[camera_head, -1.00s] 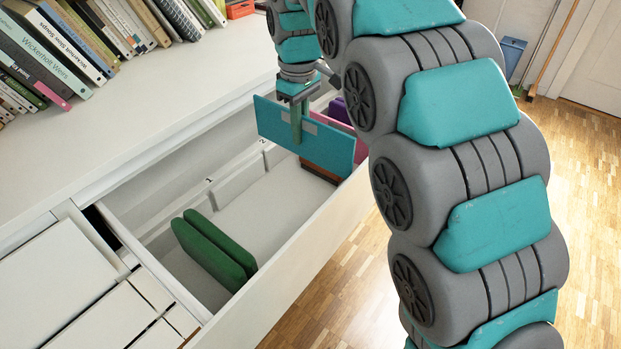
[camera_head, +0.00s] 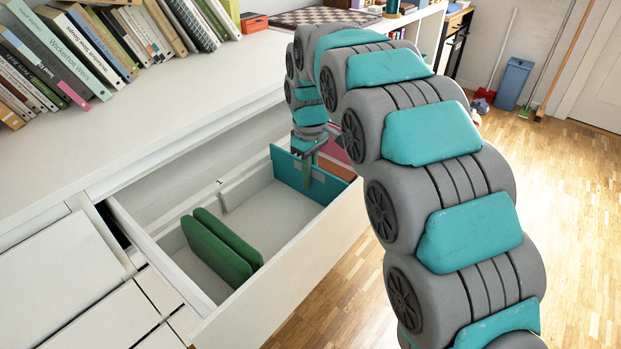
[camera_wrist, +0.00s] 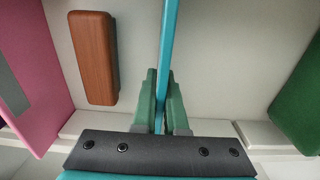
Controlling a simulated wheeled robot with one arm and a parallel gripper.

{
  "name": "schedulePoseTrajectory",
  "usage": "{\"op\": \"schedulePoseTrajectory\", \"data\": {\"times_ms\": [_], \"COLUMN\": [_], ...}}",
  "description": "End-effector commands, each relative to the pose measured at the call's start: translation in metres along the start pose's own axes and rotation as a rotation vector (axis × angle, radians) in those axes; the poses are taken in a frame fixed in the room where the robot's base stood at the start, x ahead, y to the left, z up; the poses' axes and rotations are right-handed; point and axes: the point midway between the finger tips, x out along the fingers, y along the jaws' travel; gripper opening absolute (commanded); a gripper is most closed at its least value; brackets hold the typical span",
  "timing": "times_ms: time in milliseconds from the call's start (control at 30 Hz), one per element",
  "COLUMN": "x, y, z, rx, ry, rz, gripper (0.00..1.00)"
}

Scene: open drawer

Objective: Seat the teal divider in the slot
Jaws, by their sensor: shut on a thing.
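The teal divider (camera_head: 290,172) stands upright across the drawer (camera_head: 262,285), low between its walls, its top edge near rim level. My gripper (camera_head: 307,175) is shut on its upper edge from above. In the wrist view the divider (camera_wrist: 167,38) shows as a thin edge-on strip running up between my green fingers (camera_wrist: 162,90). White ledges with gaps between them run along one drawer wall (camera_wrist: 215,128); the part at the divider is hidden behind my gripper. I cannot tell whether the divider's lower edge touches the floor or sits in a slot.
Two dark green dividers (camera_head: 218,245) stand nearer in the drawer, one also in the wrist view (camera_wrist: 300,95). A brown block (camera_wrist: 94,58) and a pink divider (camera_wrist: 30,80) lie on the other side. Books (camera_head: 60,60) stand on the cabinet top.

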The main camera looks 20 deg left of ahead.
Motion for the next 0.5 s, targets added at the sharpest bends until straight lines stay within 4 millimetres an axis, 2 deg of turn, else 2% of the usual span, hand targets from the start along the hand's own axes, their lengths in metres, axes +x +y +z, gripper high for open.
{"op": "schedulePoseTrajectory", "data": {"times_ms": [167,200,433,500], "x": [0.0027,0.0034,0.0027,0.0028], "y": [-0.0001,-0.0001,-0.0001,-0.0001], "z": [0.0004,0.0004,0.0004,0.0004], "rx": [0.000,0.000,0.000,0.000], "ry": [-0.001,-0.001,-0.001,-0.001], "rz": [-0.001,-0.001,-0.001,-0.001], "gripper": [0.00,0.11,0.37,0.40]}}
